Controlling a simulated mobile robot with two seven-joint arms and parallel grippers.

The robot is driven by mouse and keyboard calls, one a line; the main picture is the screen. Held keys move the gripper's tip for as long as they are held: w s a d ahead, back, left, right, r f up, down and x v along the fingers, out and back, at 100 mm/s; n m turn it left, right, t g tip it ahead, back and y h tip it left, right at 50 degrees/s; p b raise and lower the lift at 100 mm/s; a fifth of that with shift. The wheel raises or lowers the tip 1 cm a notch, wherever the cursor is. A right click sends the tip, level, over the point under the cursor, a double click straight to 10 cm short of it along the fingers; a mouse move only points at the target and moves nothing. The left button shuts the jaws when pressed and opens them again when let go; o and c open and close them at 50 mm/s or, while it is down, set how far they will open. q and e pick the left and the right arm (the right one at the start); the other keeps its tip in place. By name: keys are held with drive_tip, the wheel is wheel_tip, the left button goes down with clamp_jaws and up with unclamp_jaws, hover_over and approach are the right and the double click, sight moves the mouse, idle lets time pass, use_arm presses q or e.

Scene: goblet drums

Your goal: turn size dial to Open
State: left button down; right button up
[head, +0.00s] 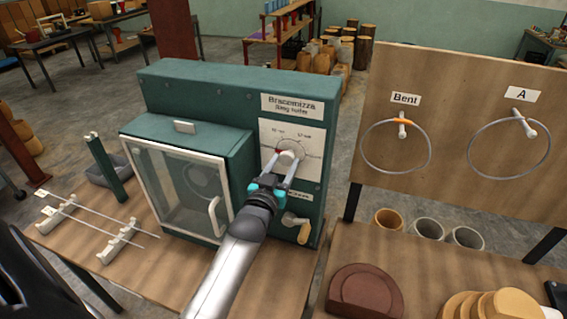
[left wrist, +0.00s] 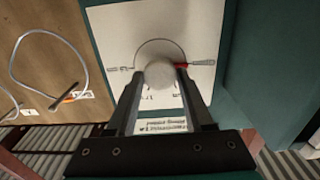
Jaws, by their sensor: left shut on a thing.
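The size dial (head: 287,157) is a pale round knob on a white scale plate (head: 309,137) on the front of the green ring-making machine (head: 223,85). A red mark shows at the left side of the dial in the head view. My left gripper (head: 281,170) is shut on the knob. In the left wrist view the knob (left wrist: 159,74) sits between the fingertips, and the red pointer lies to its right, by a small label too small to read. The scale's words are mostly unreadable. My right gripper is not in view.
The machine has a glass door (head: 176,189) and a crank with a wooden handle (head: 304,231) below the dial. To the right, a wooden board (head: 455,150) carries two wire rings, labelled Bent and A. Thin rods on white stands (head: 58,213) lie at left.

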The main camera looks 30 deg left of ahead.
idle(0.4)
use_arm(q)
drive_tip(key=shift+c, duration=1.4)
unclamp_jaws()
drive_tip(key=shift+s, duration=0.1)
drive_tip(key=b+v, duration=0.2)
drive_tip(key=v, duration=1.3)
drive_tip(key=shift+s+f, duration=0.1)
